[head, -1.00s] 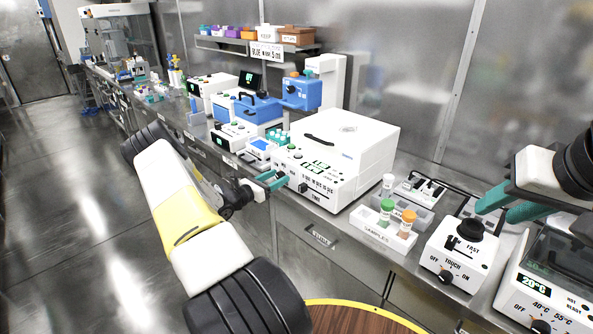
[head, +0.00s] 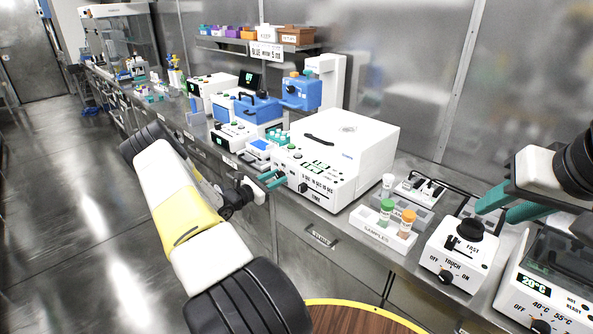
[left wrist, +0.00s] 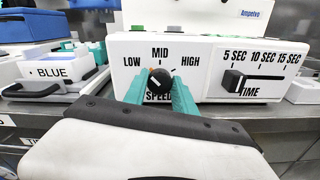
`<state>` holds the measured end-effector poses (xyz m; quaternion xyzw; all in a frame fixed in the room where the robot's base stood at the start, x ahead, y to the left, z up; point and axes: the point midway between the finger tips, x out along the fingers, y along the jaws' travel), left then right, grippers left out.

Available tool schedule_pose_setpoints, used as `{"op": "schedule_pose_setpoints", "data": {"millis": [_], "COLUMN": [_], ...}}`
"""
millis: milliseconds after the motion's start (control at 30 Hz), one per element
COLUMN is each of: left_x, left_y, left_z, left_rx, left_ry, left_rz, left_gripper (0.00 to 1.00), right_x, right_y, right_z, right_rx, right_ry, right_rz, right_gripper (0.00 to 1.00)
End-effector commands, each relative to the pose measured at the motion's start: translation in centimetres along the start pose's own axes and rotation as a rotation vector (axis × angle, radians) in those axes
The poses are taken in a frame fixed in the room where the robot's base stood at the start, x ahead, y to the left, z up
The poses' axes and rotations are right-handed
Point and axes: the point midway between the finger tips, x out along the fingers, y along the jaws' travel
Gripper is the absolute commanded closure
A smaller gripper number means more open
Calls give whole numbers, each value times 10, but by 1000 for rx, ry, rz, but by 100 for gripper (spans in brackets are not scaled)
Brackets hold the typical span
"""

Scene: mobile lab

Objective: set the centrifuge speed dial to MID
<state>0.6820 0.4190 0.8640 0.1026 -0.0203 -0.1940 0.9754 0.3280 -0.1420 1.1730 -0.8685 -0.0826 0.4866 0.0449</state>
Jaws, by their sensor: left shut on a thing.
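The white centrifuge (head: 345,150) stands on the bench in the head view. In the left wrist view its front panel (left wrist: 211,82) shows the black speed dial (left wrist: 159,81) below the labels LOW, MID and HIGH. The dial's light mark appears to point up and slightly left, near MID; the exact angle is hard to tell. My left gripper (left wrist: 160,92) is shut on the dial, with a teal finger on each side. It also shows at the centrifuge's front left in the head view (head: 273,180). My right gripper (head: 507,207) is open and empty above the bench at the right.
The TIME slider (left wrist: 250,81) is right of the dial. Blue equipment (head: 258,108) stands behind left.

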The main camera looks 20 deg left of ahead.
Motion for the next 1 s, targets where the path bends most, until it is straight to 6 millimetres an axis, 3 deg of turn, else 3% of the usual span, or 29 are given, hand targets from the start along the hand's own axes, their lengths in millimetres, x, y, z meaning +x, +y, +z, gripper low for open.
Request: {"op": "schedule_pose_setpoints", "data": {"millis": [600,1000], "left_x": [0,0], "left_y": [-1,-2], "left_z": [0,-1], "left_rx": [551,740], "left_ry": [0,0], "left_rz": [0,0], "left_gripper": [100,100], "right_x": [0,0], "right_y": [0,0], "right_z": [0,0], "right_rx": [0,0], "right_ry": [0,0], "right_rz": [0,0], "right_gripper": [64,64]}}
